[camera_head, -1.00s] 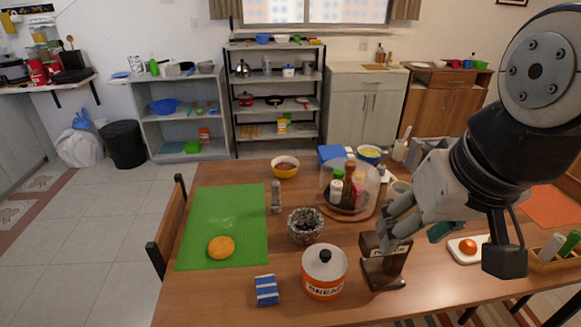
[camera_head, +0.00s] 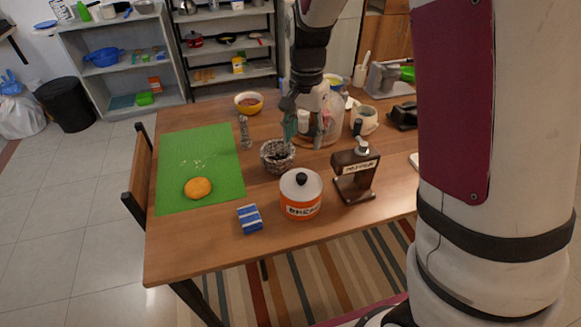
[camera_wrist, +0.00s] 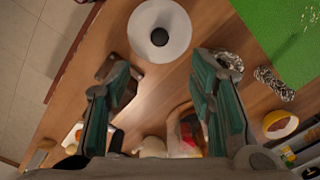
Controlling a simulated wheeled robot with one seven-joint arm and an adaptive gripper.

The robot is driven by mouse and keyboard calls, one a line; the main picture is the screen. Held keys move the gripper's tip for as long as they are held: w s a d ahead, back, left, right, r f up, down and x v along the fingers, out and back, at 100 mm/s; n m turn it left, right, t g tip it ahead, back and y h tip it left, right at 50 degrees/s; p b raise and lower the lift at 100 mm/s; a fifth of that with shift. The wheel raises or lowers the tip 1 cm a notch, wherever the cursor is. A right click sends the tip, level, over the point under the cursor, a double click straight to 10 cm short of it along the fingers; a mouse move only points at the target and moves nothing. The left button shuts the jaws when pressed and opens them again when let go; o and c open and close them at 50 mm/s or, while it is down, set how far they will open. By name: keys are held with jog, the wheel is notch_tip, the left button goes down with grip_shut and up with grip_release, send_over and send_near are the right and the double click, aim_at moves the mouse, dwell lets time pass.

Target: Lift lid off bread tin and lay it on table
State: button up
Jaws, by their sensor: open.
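The bread tin (camera_head: 301,210) is an orange pot with lettering on its side, standing on the wooden table. Its white lid (camera_head: 312,184) with a black knob (camera_head: 301,179) sits on top. In the wrist view the lid (camera_wrist: 178,28) is seen from above, its knob (camera_wrist: 160,37) just beyond my fingertips. My gripper (camera_head: 307,128) is open and empty, pointing down above the table, behind the tin in the head view. Its two teal-padded fingers are spread in the wrist view (camera_wrist: 161,72), apart from the lid.
A green mat (camera_head: 174,163) lies farther left. Bare table (camera_head: 195,245) shows at the front left.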

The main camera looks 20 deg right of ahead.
aim_at(302, 175)
notch_tip(302, 175, down, 14)
jog(key=shift+f, duration=0.15)
dwell(0.6)
grip_shut()
